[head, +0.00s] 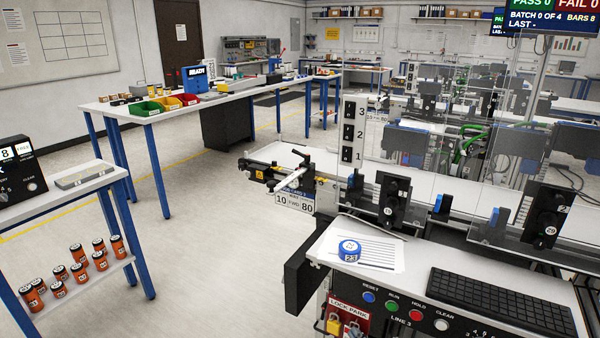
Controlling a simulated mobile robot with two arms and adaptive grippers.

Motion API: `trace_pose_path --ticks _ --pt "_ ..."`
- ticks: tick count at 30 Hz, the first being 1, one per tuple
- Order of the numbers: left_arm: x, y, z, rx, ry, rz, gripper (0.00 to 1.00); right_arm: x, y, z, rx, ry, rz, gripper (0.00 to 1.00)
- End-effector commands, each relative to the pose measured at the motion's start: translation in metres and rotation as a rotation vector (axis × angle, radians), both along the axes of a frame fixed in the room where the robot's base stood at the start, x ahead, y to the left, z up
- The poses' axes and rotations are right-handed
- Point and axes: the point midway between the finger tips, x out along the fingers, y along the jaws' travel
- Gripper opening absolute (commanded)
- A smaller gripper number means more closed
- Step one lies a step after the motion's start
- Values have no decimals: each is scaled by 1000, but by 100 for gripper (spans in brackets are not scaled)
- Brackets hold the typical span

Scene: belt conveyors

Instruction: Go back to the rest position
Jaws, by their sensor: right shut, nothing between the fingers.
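My left gripper is not in the head view. A blue round piece marked 23 (349,250) rests on a lined white sheet (382,257) on the control console (480,262), and no gripper touches it.
The console carries a black keyboard (500,301) and coloured buttons. Behind it runs a belt conveyor (440,200) with black units and clear guards. At left, a blue-legged stand (75,195) holds several orange cylinders (79,273). The floor (215,250) between is clear.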

Motion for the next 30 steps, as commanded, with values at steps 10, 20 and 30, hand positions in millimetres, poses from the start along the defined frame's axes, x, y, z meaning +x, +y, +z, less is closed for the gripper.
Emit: trace_pose_path --ticks 10,20,30 --pt "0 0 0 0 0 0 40 -110 -15 -231 175 543 -127 0" --pt "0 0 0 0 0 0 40 -306 -41 -389 285 1031 -372 0" --pt "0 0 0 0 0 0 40 -467 -64 -442 310 1319 -604 0"
